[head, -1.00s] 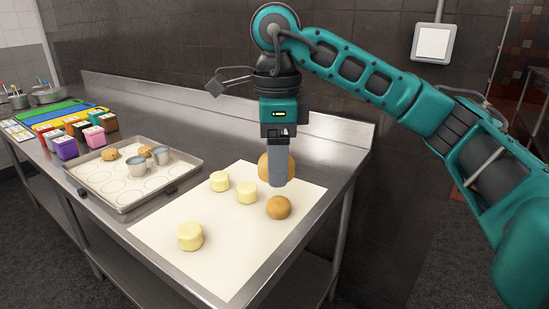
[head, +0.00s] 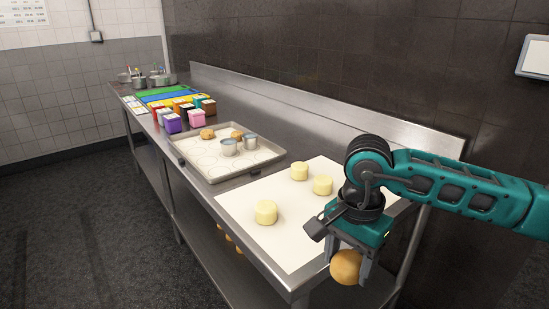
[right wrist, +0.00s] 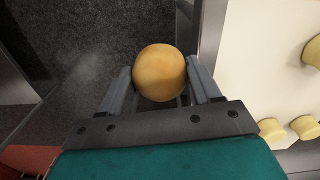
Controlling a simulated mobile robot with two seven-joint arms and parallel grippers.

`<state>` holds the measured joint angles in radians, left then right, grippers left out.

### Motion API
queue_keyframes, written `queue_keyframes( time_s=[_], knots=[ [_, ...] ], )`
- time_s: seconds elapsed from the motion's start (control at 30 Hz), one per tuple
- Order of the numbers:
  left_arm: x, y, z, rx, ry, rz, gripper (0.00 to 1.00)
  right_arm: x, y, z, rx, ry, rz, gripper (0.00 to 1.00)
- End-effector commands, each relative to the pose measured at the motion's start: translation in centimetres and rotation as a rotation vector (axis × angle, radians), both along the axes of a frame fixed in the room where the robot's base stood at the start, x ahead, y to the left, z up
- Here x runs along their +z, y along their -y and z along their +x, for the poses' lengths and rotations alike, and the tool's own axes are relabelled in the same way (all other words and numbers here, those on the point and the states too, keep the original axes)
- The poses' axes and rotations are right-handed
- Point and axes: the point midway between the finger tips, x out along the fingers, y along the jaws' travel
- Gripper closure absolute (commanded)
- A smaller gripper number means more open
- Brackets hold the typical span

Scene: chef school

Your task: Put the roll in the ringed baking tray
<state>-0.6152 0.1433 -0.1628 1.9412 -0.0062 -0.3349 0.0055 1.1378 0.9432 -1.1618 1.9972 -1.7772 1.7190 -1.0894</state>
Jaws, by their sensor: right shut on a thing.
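My right gripper (head: 350,268) is shut on a round golden-brown roll (head: 345,267), held near the front edge of the steel table. In the right wrist view the roll (right wrist: 159,72) sits between the two fingers (right wrist: 160,85), with dark floor behind it. The ringed baking tray (head: 213,178) lies on the table left of the white sheet. Ring outlines show on its liner. Two brown rolls (head: 207,134) and two grey metal cups (head: 229,147) stand in it; one roll is partly hidden behind a cup. My left gripper is not in view.
A white sheet (head: 250,197) on the table holds several pale yellow cylinders (head: 266,212). Coloured boxes (head: 173,123) and coloured boards (head: 165,95) stand beyond the tray. A wall (head: 340,70) runs along the table's back. The tray's near left part is free.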

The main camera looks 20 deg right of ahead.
Motion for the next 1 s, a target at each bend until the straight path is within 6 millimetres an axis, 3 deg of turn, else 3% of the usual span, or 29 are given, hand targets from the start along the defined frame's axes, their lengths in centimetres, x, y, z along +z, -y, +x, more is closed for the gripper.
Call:
queue_keyframes(
  time_s=[0.03, 0.2, 0.6, 1.0],
  knots=[
    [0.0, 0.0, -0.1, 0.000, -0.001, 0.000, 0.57, -1.9, -0.5, -0.4, 0.107, -0.007, 0.001, 0.67],
    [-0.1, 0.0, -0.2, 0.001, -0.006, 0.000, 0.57, -7.1, -1.7, -1.2, 0.460, -0.005, 0.002, 0.67],
    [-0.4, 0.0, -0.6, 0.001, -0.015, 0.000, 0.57, -15.6, -3.6, -2.4, 1.034, -0.001, 0.002, 0.67],
    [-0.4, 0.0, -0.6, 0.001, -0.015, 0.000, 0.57, -15.9, -3.9, -2.4, 1.071, 0.004, 0.005, 0.67]
  ],
)
